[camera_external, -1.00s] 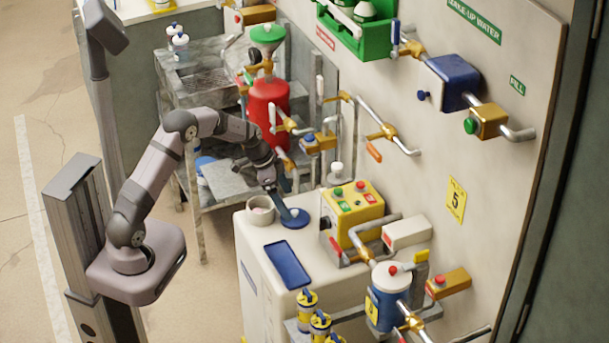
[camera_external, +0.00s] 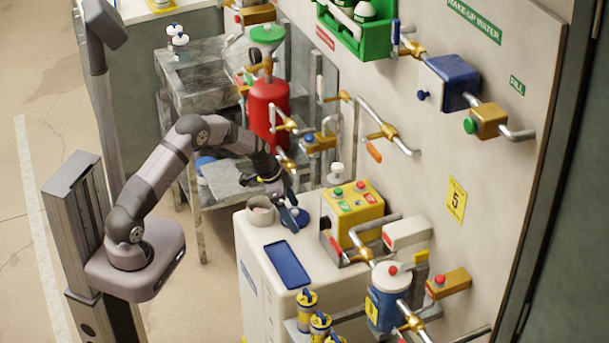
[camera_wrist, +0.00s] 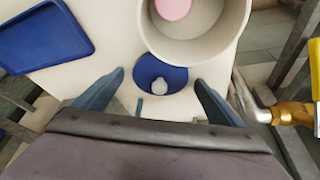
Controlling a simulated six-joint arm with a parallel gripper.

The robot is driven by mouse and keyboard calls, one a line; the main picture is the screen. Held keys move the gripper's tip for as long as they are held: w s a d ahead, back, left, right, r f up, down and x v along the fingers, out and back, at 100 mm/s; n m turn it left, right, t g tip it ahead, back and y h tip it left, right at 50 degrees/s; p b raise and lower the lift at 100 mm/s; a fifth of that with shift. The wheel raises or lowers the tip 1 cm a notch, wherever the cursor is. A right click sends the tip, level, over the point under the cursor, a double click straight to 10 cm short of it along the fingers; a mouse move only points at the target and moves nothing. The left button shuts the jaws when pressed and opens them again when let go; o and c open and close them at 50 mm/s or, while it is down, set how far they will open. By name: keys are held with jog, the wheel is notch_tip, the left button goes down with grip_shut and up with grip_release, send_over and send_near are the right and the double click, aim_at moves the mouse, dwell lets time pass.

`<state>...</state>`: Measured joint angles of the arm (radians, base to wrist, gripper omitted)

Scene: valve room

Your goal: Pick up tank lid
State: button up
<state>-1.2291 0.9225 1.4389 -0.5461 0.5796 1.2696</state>
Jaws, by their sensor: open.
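The tank lid (camera_wrist: 145,72) is a round blue disc with a pale knob (camera_wrist: 160,88) in the middle, as the wrist view shows. It lies on top of the white tank (camera_external: 255,250). In the external view the lid (camera_external: 303,219) is partly hidden by my fingers. My gripper (camera_wrist: 159,78) is open, with one blue finger on either side of the lid in the wrist view. In the external view my gripper (camera_external: 289,206) points down over the lid. I cannot tell whether the fingers touch it.
A white bowl (camera_external: 261,217) with a pink thing (camera_wrist: 173,8) in it stands close beside the lid. A blue tray (camera_external: 288,265) lies on the tank top. A yellow button box (camera_external: 358,209) and pipes stand close on the right.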

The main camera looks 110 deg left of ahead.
jog(key=c, duration=1.1)
notch_tip(320, 180, up, 10)
jog(key=shift+f+b, duration=0.1)
jog(key=shift+b, duration=0.55)
jog(key=s+a+r+n+p, duration=0.1)
jog(key=s+r+p, duration=0.5)
jog(key=s+d+f+m+p, duration=0.1)
jog(key=s+d+f+p, duration=0.2)
jog(key=s+d, duration=0.1)
jog(key=shift+f, duration=0.25)
